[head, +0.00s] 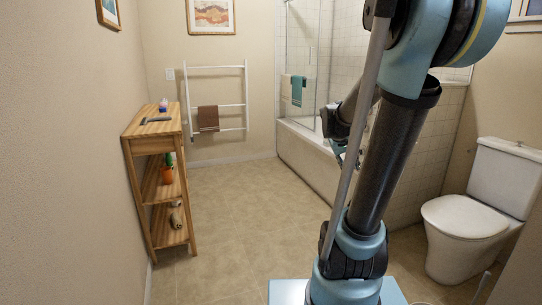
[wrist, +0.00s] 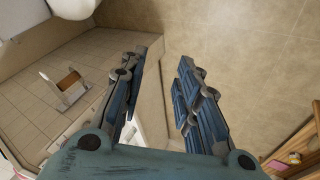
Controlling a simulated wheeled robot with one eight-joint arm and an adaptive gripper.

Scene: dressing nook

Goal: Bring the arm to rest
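My arm rises from its base at the lower middle of the head view and is bent at the top. My gripper (wrist: 169,58) shows two blue-padded fingers in the wrist view. They stand apart with nothing between them, and bare floor shows through the gap. In the head view my gripper (head: 339,146) hangs in the air in front of the bathtub, partly hidden behind my arm.
A towel rack (head: 216,69) is at the back. A bathtub (head: 306,155) and a toilet (head: 467,214) are at right. The middle floor (head: 232,205) is clear.

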